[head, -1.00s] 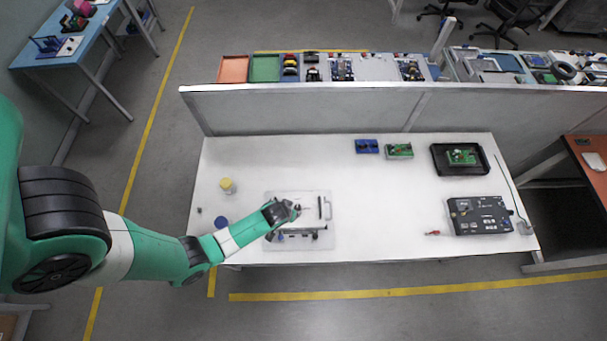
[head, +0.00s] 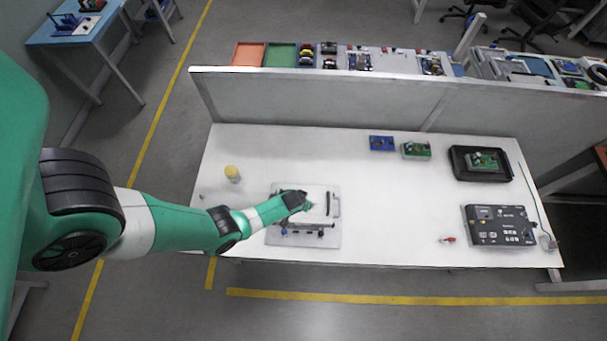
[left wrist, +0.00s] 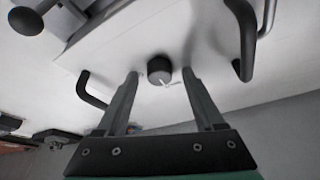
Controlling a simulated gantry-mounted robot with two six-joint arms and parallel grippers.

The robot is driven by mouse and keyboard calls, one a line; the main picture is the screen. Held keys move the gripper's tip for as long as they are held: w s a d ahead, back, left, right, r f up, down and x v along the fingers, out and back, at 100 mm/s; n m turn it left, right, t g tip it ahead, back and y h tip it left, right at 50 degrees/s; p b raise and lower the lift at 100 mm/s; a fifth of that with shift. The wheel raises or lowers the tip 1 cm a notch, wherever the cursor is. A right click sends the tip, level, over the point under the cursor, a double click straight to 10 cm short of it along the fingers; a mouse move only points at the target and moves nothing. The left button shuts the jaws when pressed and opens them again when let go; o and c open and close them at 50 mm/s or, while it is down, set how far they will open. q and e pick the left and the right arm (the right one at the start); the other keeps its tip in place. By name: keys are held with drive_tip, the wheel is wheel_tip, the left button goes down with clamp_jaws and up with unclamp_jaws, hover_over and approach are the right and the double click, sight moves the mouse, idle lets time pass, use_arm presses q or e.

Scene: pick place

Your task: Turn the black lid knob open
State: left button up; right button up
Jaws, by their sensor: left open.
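The black lid knob (left wrist: 159,69) stands on a white lid panel (left wrist: 205,50) in the left wrist view. My left gripper (left wrist: 162,82) is open, with one finger on each side of the knob in the picture. I cannot tell whether the fingers touch it. In the head view the panel sits on a grey plate (head: 331,240) at the table's left part, and my left gripper (head: 308,203) is over it, hiding the knob. My right gripper is not in view.
Black handles (left wrist: 91,90) stick up from the panel beside the fingers. A yellow-topped jar (head: 232,173) stands on the white table (head: 390,200) to the left. A black control box (head: 499,226) is at the right. The table's middle is clear.

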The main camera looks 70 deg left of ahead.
use_arm(q)
clamp_jaws()
